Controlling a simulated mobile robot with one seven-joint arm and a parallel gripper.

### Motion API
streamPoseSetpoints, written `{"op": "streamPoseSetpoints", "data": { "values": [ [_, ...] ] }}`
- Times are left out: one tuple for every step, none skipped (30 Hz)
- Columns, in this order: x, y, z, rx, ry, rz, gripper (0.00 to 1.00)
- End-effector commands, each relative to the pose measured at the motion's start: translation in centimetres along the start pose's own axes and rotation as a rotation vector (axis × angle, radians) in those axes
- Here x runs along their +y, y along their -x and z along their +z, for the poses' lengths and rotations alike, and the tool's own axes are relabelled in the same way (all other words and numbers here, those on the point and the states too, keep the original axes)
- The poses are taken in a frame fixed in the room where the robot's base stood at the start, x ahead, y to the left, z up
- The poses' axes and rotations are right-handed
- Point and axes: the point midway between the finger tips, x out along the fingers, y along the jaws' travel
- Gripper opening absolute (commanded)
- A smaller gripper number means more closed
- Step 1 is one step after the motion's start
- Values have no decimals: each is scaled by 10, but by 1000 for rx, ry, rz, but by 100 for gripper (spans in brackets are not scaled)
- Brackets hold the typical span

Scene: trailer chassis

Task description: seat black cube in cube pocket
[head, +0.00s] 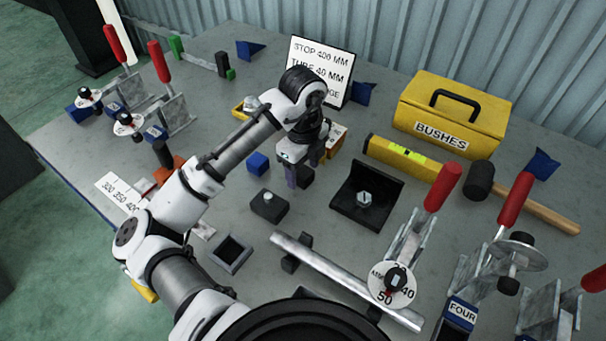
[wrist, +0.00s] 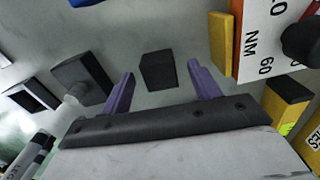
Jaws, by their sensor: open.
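The black cube (wrist: 158,71) sits on the table between the two purple fingers of my gripper (wrist: 160,76) in the wrist view, with a gap on both sides. In the head view, the black cube (head: 307,177) shows partly behind the fingers of my gripper (head: 302,170), which points down. The gripper is open and holds nothing. The cube pocket appears to be the grey square frame with a dark hollow (head: 246,256), at the front left of the cube. It also shows at the left of the wrist view (wrist: 18,92), and looks empty.
A dark block with a round peg (head: 268,207) stands between cube and pocket. A blue cube (head: 258,163) is to the left. A black angle bracket (head: 378,208) stands right. A metal bar (head: 335,275) lies in front. A yellow-orange block and sign stand close behind the gripper.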

Motion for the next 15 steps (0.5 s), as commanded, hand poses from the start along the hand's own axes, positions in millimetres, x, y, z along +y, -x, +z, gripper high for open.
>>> {"op": "streamPoseSetpoints", "data": {
  "values": [
    [0, -1, 0, 0, 0, 0, 62],
    [0, -1, 0, 0, 0, 0, 62],
    [0, -1, 0, -1, 0, 0, 62],
    [0, -1, 0, -1, 0, 0, 62],
    [0, -1, 0, -1, 0, 0, 62],
    [0, -1, 0, -1, 0, 0, 62],
    [0, -1, 0, -1, 0, 0, 58],
    [0, -1, 0, -1, 0, 0, 54],
    [0, -1, 0, -1, 0, 0, 49],
    [0, 0, 0, -1, 1, 0, 45],
    [0, 0, 0, 0, 1, 0, 41],
    [0, 0, 0, 0, 1, 0, 36],
    [0, 0, 0, 0, 1, 0, 32],
    [0, 0, 0, 0, 1, 0, 28],
    [0, 0, 0, 0, 1, 0, 23]
  ]
}}
